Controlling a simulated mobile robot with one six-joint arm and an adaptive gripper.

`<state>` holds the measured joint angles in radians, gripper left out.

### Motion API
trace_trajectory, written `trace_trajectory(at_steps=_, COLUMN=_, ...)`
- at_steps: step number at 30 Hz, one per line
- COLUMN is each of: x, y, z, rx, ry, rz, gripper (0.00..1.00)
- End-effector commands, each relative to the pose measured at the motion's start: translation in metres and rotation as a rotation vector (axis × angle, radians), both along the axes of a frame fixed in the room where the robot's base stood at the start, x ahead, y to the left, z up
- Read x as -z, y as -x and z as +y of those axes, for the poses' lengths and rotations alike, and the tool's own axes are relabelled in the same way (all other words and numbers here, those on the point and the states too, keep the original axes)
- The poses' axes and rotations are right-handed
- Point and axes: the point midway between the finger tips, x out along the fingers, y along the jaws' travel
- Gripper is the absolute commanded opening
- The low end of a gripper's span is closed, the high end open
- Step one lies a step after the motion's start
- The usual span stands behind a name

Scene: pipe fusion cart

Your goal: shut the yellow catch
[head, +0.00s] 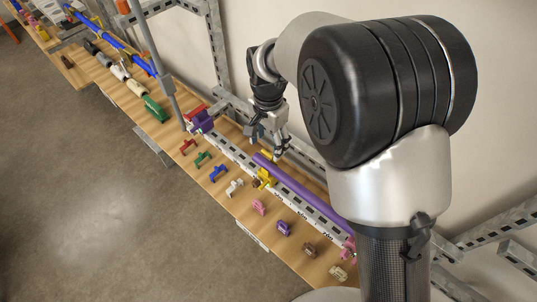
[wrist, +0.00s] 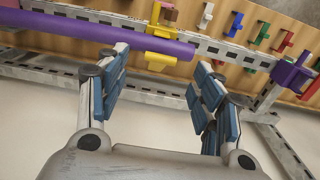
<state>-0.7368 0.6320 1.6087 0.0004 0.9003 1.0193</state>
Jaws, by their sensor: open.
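The yellow catch (head: 265,182) sits on the slotted metal rail near the upper left end of the purple pipe (head: 300,187). In the wrist view yellow parts of the catch (wrist: 158,63) show on both sides of the pipe (wrist: 120,43), which hides its middle. I cannot tell how its clasp stands.
A larger purple clamp (head: 201,121) stands on the rail, with a grey post (head: 158,65) beyond it. Several coloured clips, among them a green one (head: 203,158) and a blue one (head: 218,172), lie along the wooden bench. Metal frame bars (head: 217,45) stand behind.

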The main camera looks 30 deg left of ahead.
Motion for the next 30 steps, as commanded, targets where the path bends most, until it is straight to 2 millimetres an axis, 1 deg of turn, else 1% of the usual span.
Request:
trace_trajectory(at_steps=1, x=0.013, y=0.001, z=-0.001, rx=0.000, ry=0.003, rz=0.003, gripper=0.61)
trace_trajectory(at_steps=3, x=0.027, y=0.001, z=-0.001, rx=-0.001, ry=0.004, rz=0.004, gripper=0.61)
trace_trajectory(at_steps=6, x=0.042, y=0.001, z=-0.001, rx=-0.001, ry=0.002, rz=0.003, gripper=0.61)
trace_trajectory(at_steps=10, x=0.055, y=0.000, z=0.000, rx=-0.001, ry=0.002, rz=0.002, gripper=0.61)
trace_trajectory(at_steps=15, x=0.062, y=0.000, z=0.000, rx=-0.001, ry=0.000, rz=0.000, gripper=0.61)
trace_trajectory(at_steps=22, x=0.062, y=0.000, z=0.000, rx=-0.001, ry=0.000, rz=0.000, gripper=0.61)
trace_trajectory(at_steps=30, x=0.062, y=0.000, z=0.000, rx=-0.001, ry=0.001, rz=0.000, gripper=0.43)
